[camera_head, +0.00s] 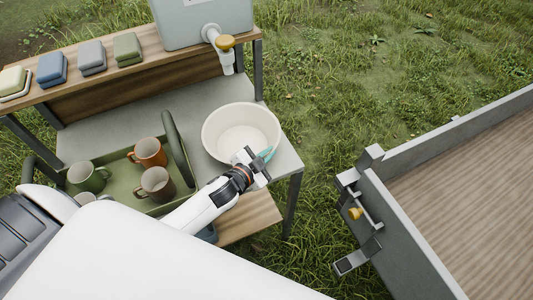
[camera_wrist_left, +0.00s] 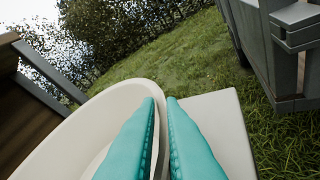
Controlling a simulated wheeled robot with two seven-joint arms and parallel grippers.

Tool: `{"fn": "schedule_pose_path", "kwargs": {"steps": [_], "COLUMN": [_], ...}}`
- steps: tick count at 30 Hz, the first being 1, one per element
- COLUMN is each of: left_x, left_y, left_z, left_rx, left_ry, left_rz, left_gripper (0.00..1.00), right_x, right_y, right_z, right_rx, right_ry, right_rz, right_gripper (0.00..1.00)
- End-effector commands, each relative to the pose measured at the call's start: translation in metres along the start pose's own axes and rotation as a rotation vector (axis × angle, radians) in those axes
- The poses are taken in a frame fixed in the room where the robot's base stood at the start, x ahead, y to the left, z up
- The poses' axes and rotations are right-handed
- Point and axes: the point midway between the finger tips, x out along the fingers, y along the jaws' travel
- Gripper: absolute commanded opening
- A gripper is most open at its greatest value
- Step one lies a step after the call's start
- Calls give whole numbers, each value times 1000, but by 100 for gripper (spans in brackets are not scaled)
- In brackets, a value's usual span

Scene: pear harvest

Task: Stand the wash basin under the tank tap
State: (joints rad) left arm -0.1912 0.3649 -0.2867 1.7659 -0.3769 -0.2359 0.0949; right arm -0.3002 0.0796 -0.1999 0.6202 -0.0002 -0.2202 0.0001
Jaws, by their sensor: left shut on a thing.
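The cream wash basin (camera_head: 241,112) is round and upright on the grey lower shelf of the bench, near its right end. My left gripper (camera_head: 262,156) is shut on the basin's near right rim. In the left wrist view the teal fingers (camera_wrist_left: 160,135) have the basin wall (camera_wrist_left: 125,100) between them. My right gripper is not in view.
A green tray (camera_head: 115,160) with several mugs stands left of the basin on the grey shelf (camera_head: 200,95). Several coloured boxes (camera_head: 92,57) line the upper shelf. A grey-sided cart (camera_head: 415,225) stands on the grass at right.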

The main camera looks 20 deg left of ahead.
Motion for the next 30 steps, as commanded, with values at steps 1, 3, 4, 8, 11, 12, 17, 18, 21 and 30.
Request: {"fn": "schedule_pose_path", "kwargs": {"steps": [1,3,4,8,11,12,17,18,21,30], "left_x": [1,1,1,1,2,2,2,2,2,-11], "left_y": [0,0,0,0,-2,-2,-3,-3,-3,-2], "left_z": [0,0,0,0,-3,-4,-4,-4,-4,-2], "left_rx": [2,2,3,3,3,3,1,1,1,0], "left_ry": [-3,-4,-4,-4,-3,-3,-1,-1,-1,0], "left_rz": [2,2,2,2,2,2,0,0,0,-1], "left_gripper": [0,0,0,0,0,0,30,30,30,30], "right_x": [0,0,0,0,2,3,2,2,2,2], "right_y": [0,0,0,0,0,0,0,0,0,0], "right_z": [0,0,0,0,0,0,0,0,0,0], "right_rx": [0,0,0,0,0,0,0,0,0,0], "right_ry": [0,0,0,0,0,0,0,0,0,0], "right_rz": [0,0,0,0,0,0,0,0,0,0], "right_gripper": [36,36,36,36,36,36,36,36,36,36]}}
